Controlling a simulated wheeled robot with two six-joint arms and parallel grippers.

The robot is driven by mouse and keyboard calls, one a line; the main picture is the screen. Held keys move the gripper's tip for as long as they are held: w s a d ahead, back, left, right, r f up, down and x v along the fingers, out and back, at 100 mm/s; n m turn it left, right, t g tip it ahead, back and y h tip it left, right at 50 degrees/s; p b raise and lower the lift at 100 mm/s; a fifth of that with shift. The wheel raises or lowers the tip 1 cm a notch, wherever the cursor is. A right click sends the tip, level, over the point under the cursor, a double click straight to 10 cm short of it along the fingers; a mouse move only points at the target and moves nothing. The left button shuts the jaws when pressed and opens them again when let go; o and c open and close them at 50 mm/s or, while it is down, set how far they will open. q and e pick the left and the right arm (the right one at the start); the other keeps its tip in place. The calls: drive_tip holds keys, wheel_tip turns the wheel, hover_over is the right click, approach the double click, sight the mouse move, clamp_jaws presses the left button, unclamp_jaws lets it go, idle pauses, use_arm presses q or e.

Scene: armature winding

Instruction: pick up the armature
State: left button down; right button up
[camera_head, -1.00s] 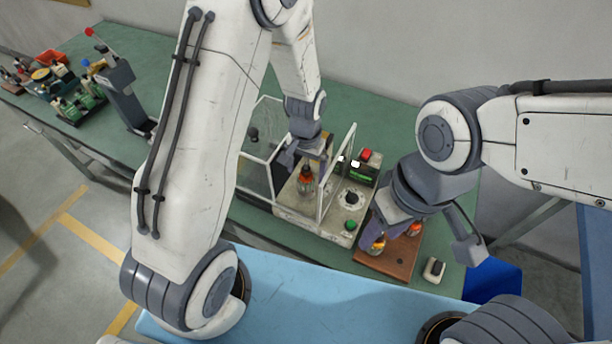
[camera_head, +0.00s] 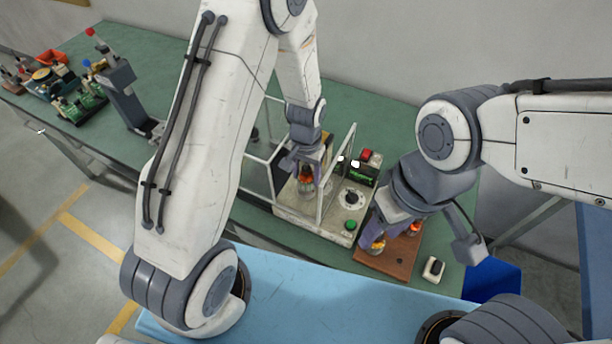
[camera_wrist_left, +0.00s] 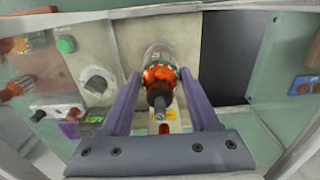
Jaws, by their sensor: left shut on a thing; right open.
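An armature (camera_head: 305,183) with orange-red windings stands upright inside the clear-walled winding machine (camera_head: 290,208). My left gripper (camera_head: 308,165) is above it and shut on it. In the left wrist view the orange windings and dark shaft of the armature (camera_wrist_left: 160,78) sit between the two purple fingers of my left gripper (camera_wrist_left: 162,92). My right gripper (camera_head: 372,232) is open at the brown wooden board (camera_head: 398,262), close to an armature (camera_head: 378,246) there. A second armature (camera_head: 413,229) stands at the back of that board. My right gripper partly hides the board.
The machine has clear panels (camera_head: 335,180) close around my left gripper, with a black knob, a green button (camera_head: 350,225) and a red switch on its right side. A small white switch box (camera_head: 433,269) and a blue bin (camera_head: 492,281) lie to the right.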

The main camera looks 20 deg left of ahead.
use_arm(q)
wheel_tip(320, 180, up, 10)
drive_tip(key=shift+b, duration=0.85)
